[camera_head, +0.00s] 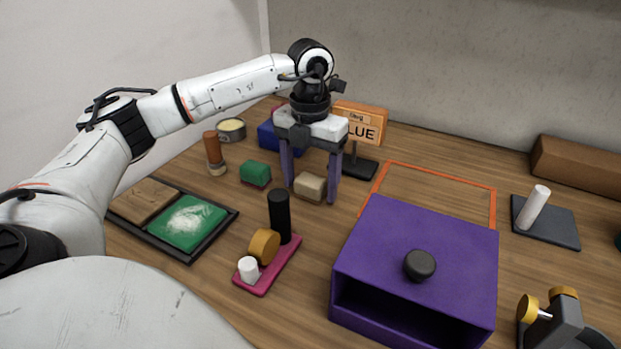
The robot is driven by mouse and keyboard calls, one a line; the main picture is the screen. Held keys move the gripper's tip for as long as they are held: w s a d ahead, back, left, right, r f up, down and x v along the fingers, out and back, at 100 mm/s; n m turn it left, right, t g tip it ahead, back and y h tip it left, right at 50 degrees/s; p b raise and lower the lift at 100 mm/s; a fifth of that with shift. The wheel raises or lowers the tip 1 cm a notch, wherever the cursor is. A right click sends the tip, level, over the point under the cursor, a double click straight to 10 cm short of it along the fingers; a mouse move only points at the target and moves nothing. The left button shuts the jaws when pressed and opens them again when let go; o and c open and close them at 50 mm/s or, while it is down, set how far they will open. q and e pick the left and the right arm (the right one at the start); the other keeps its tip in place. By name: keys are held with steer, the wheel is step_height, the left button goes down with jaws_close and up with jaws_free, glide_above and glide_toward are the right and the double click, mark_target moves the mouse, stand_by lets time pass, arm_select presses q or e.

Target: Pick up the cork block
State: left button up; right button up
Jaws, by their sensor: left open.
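A small beige block (309,185), which looks like the cork block, lies on the wooden table left of centre. My left gripper (311,194) reaches down over it from above. Its two purple-grey fingers are apart, one on each side of the block in the picture. I cannot tell whether either finger touches the block. The block appears to rest on the table. My right gripper does not show.
A green block (255,173) is left of the beige one. A magenta stand (268,278) with upright pieces and a purple box (430,235) stand in front. A sign (360,124) and blue object (268,136) are behind. An orange outline (440,177) encloses bare table.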

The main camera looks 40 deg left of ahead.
mark_target(311, 179)
arm_select(q)
steer(key=shift+f, duration=0.15)
steer(key=shift+c, duration=0.2)
steer(key=c, duration=1.1)
steer(key=shift+c, duration=0.2)
step_height(311, 179, up, 10)
steer(key=shift+r, duration=0.1)
